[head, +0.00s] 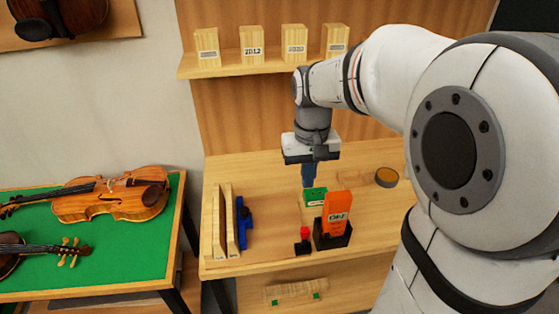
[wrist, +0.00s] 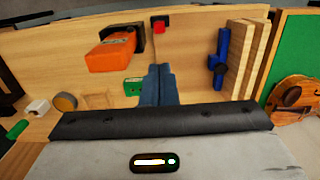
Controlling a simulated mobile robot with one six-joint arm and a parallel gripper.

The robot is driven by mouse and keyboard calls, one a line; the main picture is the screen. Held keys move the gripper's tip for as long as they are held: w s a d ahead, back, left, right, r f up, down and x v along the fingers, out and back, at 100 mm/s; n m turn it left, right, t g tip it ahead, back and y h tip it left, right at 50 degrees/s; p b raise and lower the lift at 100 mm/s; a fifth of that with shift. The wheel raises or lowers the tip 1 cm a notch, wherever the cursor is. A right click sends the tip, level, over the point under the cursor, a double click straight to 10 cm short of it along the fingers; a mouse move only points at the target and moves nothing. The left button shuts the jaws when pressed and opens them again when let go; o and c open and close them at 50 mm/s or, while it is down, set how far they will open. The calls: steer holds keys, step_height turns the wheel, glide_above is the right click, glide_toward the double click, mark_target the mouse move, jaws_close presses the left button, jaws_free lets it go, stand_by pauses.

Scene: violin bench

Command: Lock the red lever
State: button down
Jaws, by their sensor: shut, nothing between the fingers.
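A small red part on a black base, which looks like the red lever (head: 305,233), stands near the front of the wooden bench, just left of an orange device. In the wrist view the red lever (wrist: 160,26) is at the top, beyond my fingertips. Its exact position, locked or not, is too small to tell. My gripper (head: 308,184) points down with its blue fingers shut and empty, behind the red lever and just above or beside a green block (head: 314,198). In the wrist view my gripper (wrist: 159,68) is apart from the red lever.
The orange device (head: 337,207) stands in a black holder (head: 332,238) right beside the lever. A blue clamp (head: 243,217) and upright wooden boards (head: 220,225) are on the left. A round tin (head: 386,177) lies at the back right. A shelf (head: 240,69) with wooden blocks is above.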

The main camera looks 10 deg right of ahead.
mark_target(304, 238)
steer(key=w+f+g, duration=0.2)
steer(key=w+f, duration=0.3)
steer(key=w, duration=0.2)
steer(key=shift+w+a+f+b, duration=0.25)
steer(key=shift+w+f+b, duration=0.1)
steer(key=shift+f+b, duration=0.05)
steer(key=s+f+p, duration=0.2)
steer(key=s+f, duration=0.4)
steer(key=f, duration=0.3)
steer(key=shift+s+f, duration=0.2)
steer(key=shift+f, duration=0.2)
steer(key=shift+s+r+t+b, duration=0.1)
steer(key=shift+s+t+b, duration=0.2)
steer(key=shift+b, duration=0.15)
